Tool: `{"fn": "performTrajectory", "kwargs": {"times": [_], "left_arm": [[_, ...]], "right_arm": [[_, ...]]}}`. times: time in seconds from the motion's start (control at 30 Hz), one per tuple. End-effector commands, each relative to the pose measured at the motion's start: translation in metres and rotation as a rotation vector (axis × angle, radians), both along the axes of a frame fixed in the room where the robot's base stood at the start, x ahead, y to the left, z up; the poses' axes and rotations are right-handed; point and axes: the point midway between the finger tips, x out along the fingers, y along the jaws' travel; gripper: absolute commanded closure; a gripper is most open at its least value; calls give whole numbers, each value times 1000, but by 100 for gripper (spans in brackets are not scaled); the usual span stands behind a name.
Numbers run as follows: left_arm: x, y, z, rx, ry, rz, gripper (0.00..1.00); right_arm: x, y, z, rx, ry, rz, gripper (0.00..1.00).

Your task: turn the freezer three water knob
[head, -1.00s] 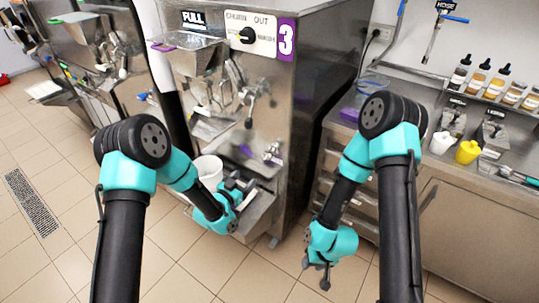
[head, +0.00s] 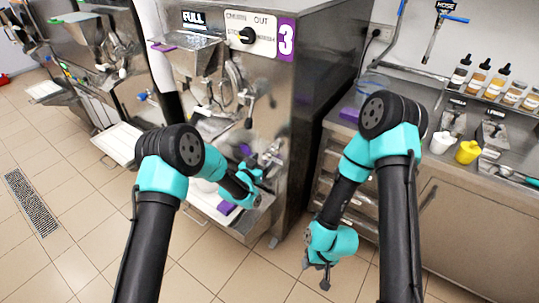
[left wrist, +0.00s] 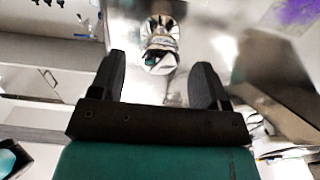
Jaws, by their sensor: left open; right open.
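Freezer three (head: 310,95) is the steel machine with the purple 3 sign (head: 286,40). Low on its front is a small metal tap-like fitting (head: 272,152), which looks like the water knob. My left gripper (head: 260,174) is open just below and in front of it, apart as far as I can tell. In the left wrist view, a shiny metal fitting (left wrist: 160,45) lies ahead, between and beyond the open fingers (left wrist: 165,85). My right gripper (head: 322,278) hangs low over the floor, open and empty.
A black dial (head: 247,35) and a dispensing handle (head: 250,105) are higher on the freezer front. A steel shelf (head: 245,222) juts out below my left gripper. A counter (head: 470,185) with bottles and cups is at right. The tiled floor in front is clear.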

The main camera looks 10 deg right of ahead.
Motion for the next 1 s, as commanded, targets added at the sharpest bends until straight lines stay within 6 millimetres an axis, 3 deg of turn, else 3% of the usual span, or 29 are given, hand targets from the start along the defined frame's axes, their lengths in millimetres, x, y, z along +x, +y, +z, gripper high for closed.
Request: {"fn": "performTrajectory", "kwargs": {"times": [0.3, 0.77, 1.0], "left_arm": [[31, -31, 0, 0, -1, -1, 31], [38, -38, 0, 0, 0, 0, 31], [38, -38, 0, 0, 0, 0, 54]], "right_arm": [[0, 0, 0, 0, 0, 0, 57], [0, 0, 0, 0, 0, 0, 57], [0, 0, 0, 0, 0, 0, 57]]}}
